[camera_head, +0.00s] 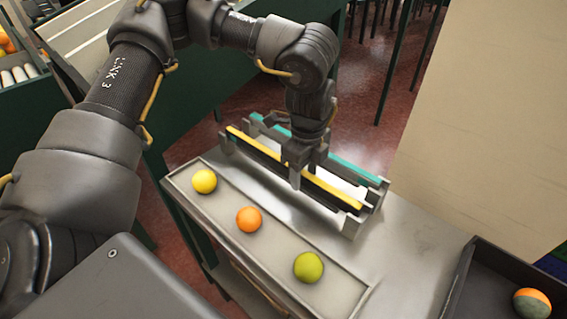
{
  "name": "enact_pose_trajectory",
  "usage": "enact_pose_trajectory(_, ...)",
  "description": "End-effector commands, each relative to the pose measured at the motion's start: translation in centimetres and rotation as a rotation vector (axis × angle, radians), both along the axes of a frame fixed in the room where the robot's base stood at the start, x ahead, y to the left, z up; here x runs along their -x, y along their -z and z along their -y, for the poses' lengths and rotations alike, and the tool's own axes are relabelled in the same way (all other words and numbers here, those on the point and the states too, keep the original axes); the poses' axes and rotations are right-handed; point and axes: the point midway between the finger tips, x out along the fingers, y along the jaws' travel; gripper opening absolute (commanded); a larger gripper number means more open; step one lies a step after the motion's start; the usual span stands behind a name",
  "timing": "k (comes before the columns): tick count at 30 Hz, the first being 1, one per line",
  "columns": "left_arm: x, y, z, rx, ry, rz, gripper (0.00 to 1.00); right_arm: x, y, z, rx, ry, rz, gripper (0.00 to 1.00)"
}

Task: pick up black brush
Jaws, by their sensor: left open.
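A grey rack (352,226) on the table holds two long bars. The nearer bar has a yellow top edge (250,143) and a dark side; the farther one has a teal edge (358,170). I cannot tell for sure which of them is the black brush; the nearer, dark-sided bar looks most like it. My left gripper (296,178) is open, pointing down at the middle of the yellow-edged bar. Its fingers hide part of that bar, and contact cannot be made out. My right gripper is not in view.
A shallow tray (215,215) in front of the rack holds a yellow (204,181), an orange (249,219) and a green fruit (308,267). A dark crate (462,285) at lower right holds an orange-and-green fruit (532,304). The grey tabletop (415,250) between is clear.

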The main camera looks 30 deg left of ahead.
Motion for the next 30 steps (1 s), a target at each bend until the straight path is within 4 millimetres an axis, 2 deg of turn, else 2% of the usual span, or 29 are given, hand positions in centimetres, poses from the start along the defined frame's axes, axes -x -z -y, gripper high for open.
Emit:
enact_pose_trajectory(6,0.0,0.1,0.0,0.0,0.0,0.0,0.46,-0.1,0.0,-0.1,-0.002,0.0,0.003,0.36)
enact_pose_trajectory(17,0.0,0.0,0.0,0.0,0.0,0.0,0.0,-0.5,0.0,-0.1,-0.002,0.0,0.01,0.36)
enact_pose_trajectory(26,0.0,-0.1,0.0,0.0,-0.001,0.001,0.0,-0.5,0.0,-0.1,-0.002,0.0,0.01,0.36)
enact_pose_trajectory(30,-0.1,-0.9,0.0,-0.001,-0.001,0.001,0.0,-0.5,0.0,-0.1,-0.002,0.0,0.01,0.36)
